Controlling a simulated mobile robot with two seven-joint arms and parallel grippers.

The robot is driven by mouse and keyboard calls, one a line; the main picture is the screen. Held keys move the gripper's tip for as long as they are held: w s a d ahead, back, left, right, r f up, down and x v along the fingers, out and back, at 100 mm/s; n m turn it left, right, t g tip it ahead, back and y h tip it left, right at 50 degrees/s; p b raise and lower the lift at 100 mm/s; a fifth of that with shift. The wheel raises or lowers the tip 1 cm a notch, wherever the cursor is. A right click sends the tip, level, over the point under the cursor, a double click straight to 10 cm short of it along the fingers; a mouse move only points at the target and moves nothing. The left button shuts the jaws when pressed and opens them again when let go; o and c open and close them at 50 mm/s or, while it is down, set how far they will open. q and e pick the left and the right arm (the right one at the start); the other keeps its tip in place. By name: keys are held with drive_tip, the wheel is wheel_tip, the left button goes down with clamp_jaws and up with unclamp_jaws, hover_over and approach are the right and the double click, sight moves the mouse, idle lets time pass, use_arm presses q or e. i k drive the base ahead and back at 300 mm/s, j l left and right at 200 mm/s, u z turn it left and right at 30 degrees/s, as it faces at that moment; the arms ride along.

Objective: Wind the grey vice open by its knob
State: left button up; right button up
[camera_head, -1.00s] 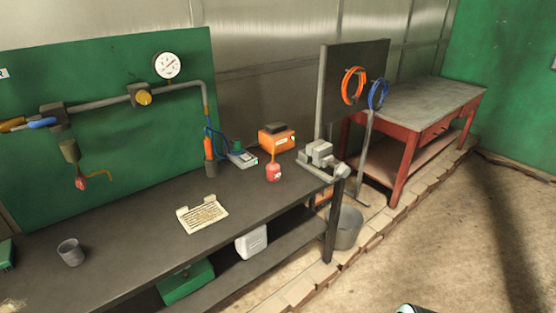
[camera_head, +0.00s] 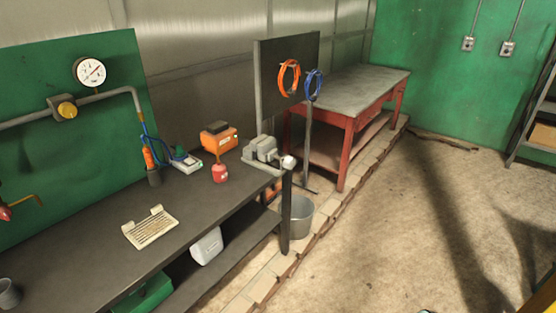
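The grey vice (camera_head: 262,150) is fixed at the right end of the dark workbench (camera_head: 190,205). Its pale round knob (camera_head: 288,162) is at its right end, near the bench corner. I cannot tell from here how far apart the jaws are. Neither of my grippers is in view. Only a tiny dark and teal sliver shows at the bottom edge, too little to identify.
A bucket (camera_head: 298,215) sits below the bench end. The floor (camera_head: 400,230) on the right is clear.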

sight(290, 162)
drive_tip(key=i+l+u, duration=0.1)
drive_tip(key=u, duration=0.25)
drive_tip(key=i+l+u, duration=0.1)
drive_tip(key=u, duration=0.3)
drive_tip(key=i+l+u, duration=0.1)
drive_tip(key=u, duration=0.25)
drive_tip(key=i+l+u, duration=0.15)
drive_tip(key=l, duration=0.2)
drive_tip(key=l+u, duration=0.1)
drive_tip(key=l, duration=0.3)
drive_tip(key=i+l+u, duration=0.15)
drive_tip(key=l, duration=0.25)
